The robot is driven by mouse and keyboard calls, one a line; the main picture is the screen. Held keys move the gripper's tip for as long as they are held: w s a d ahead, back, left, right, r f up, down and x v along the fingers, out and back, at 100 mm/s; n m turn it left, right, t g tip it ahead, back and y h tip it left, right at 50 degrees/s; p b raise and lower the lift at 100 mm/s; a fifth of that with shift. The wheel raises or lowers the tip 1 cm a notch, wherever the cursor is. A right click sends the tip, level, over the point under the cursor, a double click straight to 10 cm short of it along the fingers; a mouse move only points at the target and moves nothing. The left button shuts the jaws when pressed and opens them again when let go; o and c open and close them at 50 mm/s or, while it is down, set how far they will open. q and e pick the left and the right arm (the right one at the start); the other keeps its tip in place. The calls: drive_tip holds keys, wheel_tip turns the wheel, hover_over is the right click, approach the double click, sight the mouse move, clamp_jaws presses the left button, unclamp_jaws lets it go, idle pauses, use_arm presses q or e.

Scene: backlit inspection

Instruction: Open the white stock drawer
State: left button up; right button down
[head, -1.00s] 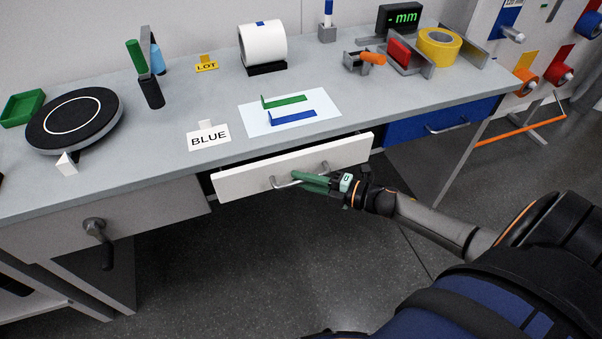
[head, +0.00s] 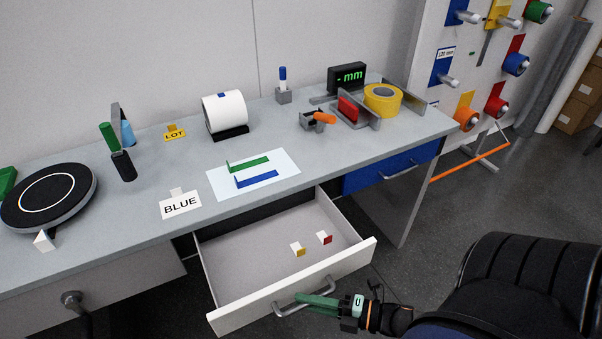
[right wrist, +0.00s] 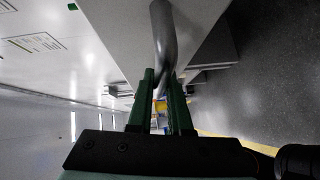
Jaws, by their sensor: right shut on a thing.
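The white stock drawer (head: 292,291) stands pulled well out from under the grey bench in the head view. Its inside shows, with a small yellow-and-white piece (head: 298,249) and a small red-and-white piece (head: 324,238) on the floor of it. My right gripper (head: 304,299) is shut on the drawer's metal bar handle (head: 287,309) at the front. In the right wrist view the handle (right wrist: 163,45) runs between the green fingers (right wrist: 164,92). My left gripper is not in view.
The bench top (head: 330,150) carries a "BLUE" card (head: 180,205), a white sheet (head: 285,166) with green and blue strips, and a round black turntable (head: 50,196). A blue drawer (head: 370,178) is shut at right. Open floor lies in front.

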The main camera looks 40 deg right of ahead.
drive_tip(key=shift+s, duration=0.3)
drive_tip(key=c, duration=0.9)
unclamp_jaws()
drive_tip(key=shift+o, duration=0.2)
drive_tip(key=v, duration=1.2)
drive_tip(key=shift+s, duration=0.2)
drive_tip(key=shift+d, duration=0.15)
